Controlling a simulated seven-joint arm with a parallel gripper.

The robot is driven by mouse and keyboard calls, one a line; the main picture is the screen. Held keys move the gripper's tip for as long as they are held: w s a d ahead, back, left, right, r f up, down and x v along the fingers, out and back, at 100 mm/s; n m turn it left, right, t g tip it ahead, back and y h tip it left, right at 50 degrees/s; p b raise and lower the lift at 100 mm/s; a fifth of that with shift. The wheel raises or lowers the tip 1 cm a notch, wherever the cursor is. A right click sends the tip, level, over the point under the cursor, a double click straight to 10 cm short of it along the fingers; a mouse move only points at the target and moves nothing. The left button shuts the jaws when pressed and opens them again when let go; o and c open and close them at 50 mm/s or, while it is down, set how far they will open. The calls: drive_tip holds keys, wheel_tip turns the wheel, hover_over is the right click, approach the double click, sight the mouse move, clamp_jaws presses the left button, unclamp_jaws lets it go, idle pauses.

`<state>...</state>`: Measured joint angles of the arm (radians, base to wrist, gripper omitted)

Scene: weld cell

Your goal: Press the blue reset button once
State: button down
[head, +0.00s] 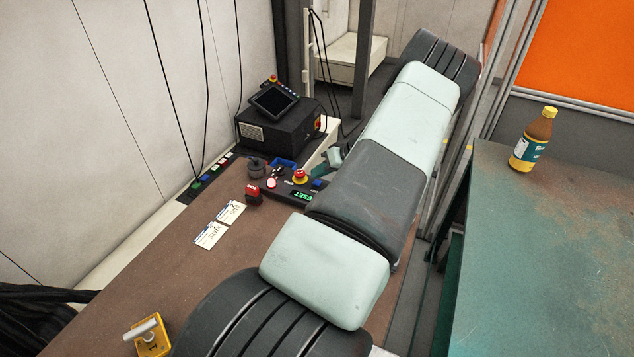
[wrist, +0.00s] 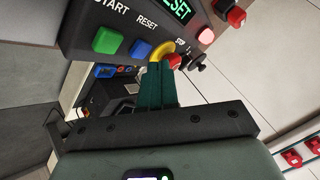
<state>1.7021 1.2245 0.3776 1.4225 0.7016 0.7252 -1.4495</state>
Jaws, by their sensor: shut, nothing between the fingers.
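The blue reset button (wrist: 140,48) sits on a dark control box under the printed word RESET in the wrist view, between the green start button (wrist: 107,40) and the stop button's yellow collar (wrist: 164,48). It also shows as a small blue spot in the head view (head: 318,184). My gripper (wrist: 158,67) is shut and empty, its teal fingertips just below and right of the blue button in the wrist picture, partly in front of the stop button. I cannot tell the gap to the panel. In the head view, my arm partly hides the gripper.
A green-lit display (wrist: 177,8) on the box reads RESET. A red lamp (wrist: 205,36) glows beside it.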

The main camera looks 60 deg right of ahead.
idle(0.4)
drive_tip(key=shift+f, duration=0.45)
drive_tip(key=shift+f, duration=0.45)
idle(0.5)
idle(0.4)
drive_tip(key=shift+r, duration=0.9)
drive_tip(key=shift+r, duration=2.5)
